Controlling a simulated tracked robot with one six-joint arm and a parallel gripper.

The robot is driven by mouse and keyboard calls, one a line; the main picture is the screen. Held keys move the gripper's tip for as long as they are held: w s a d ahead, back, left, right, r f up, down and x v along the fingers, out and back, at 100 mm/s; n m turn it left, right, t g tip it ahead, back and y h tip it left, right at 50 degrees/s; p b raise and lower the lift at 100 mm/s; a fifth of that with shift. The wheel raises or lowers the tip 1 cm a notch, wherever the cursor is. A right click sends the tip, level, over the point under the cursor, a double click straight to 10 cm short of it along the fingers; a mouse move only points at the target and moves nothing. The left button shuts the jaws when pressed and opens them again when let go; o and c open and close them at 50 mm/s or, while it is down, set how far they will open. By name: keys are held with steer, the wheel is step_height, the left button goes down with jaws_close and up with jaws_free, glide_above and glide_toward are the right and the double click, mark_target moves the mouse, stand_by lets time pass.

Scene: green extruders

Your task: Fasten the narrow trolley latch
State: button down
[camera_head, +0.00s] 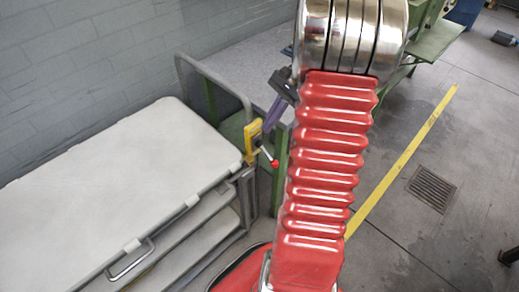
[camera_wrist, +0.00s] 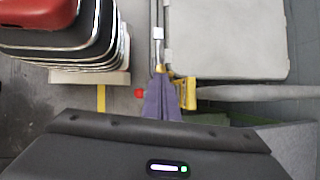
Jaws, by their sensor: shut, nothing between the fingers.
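The yellow latch (camera_head: 253,142) sits at the corner where the white-topped trolley (camera_head: 105,190) meets a green-framed trolley (camera_head: 282,160). A red ball knob (camera_head: 275,163) sticks out from it to the lower right. My gripper (camera_head: 270,120), with purple fingers, is shut and empty, just above and right of the latch. In the wrist view my shut fingertips (camera_wrist: 161,76) lie between the red knob (camera_wrist: 139,93) on the left and the yellow latch body (camera_wrist: 189,94) on the right. The fingers hide part of the latch arm. I cannot tell whether they touch it.
A grey tubular handle (camera_head: 215,84) rises behind the latch. A metal pull handle (camera_head: 130,260) is on the white-topped trolley's front. A green bench (camera_head: 440,40) stands at the back right. Open floor with a yellow line (camera_head: 405,155) and drain grate (camera_head: 432,188) lies right.

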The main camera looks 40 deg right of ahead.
steer(key=s+d+f+m+t+y, duration=0.1)
steer(key=s+d+f+m, duration=0.2)
steer(key=d, duration=0.5)
step_height(320, 180, down, 3)
steer(key=shift+r+m+y, duration=0.15)
steer(key=shift+m+y, duration=0.25)
steer(key=shift+m, duration=0.2)
steer(key=w+a+r+x, duration=0.1)
steer(key=x, duration=1.2)
steer(key=shift+a+r, duration=0.35)
steer(key=shift+r, duration=0.1)
steer(key=shift+w+a+t, duration=0.15)
steer(key=shift+t, duration=0.15)
